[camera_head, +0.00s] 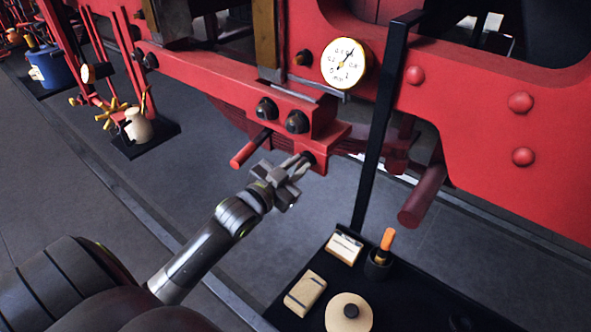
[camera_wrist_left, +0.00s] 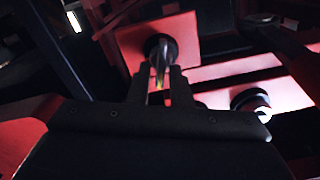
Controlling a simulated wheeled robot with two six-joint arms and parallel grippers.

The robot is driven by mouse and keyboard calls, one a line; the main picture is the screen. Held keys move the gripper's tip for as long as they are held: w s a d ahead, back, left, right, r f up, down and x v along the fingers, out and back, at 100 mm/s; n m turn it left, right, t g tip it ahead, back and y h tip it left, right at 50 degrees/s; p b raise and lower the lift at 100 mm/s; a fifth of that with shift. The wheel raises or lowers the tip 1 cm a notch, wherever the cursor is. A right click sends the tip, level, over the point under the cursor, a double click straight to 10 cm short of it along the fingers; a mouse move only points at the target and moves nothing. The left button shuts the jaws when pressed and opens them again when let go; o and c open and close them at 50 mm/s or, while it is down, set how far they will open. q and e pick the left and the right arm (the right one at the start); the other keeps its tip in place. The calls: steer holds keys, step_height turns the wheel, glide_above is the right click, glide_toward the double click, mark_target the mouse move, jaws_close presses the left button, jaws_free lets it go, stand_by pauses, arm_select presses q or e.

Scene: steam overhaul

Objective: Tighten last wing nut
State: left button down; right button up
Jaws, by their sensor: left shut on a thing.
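My left gripper (camera_head: 292,168) reaches up to the lower right end of a red bracket block (camera_head: 328,141) on the locomotive's red frame. It is shut on a dark wing nut (camera_head: 308,157) there, and the fingers hide part of it. In the left wrist view the left gripper's fingers (camera_wrist_left: 160,88) close around the narrow part of the wing nut (camera_wrist_left: 160,47), which stands out from a red plate. Two dark round nuts (camera_head: 297,122) sit on the block's sloping front. My right gripper is not in view.
A pressure gauge (camera_head: 343,63) sits above the block, and a dark post (camera_head: 377,125) rises to its right. A black tray (camera_head: 432,296) below holds an orange-handled tool (camera_head: 387,240), boxes and a round lidded pot (camera_head: 348,313). A red rod (camera_head: 250,148) juts out left of the gripper.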

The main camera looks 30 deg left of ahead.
arm_select(q)
steer(key=m+b, duration=0.2)
steer(key=m, duration=0.2)
steer(key=m+b, duration=0.2)
steer(key=m, duration=0.2)
steer(key=f+m+b, duration=0.1)
steer(key=m+b, duration=0.1)
steer(key=m, duration=0.2)
steer(key=shift+d+m, duration=0.4)
stand_by(0.9)
steer(key=c, duration=1.8)
jaws_free()
steer(key=shift+o, duration=1.2)
steer(key=shift+a, duration=0.1)
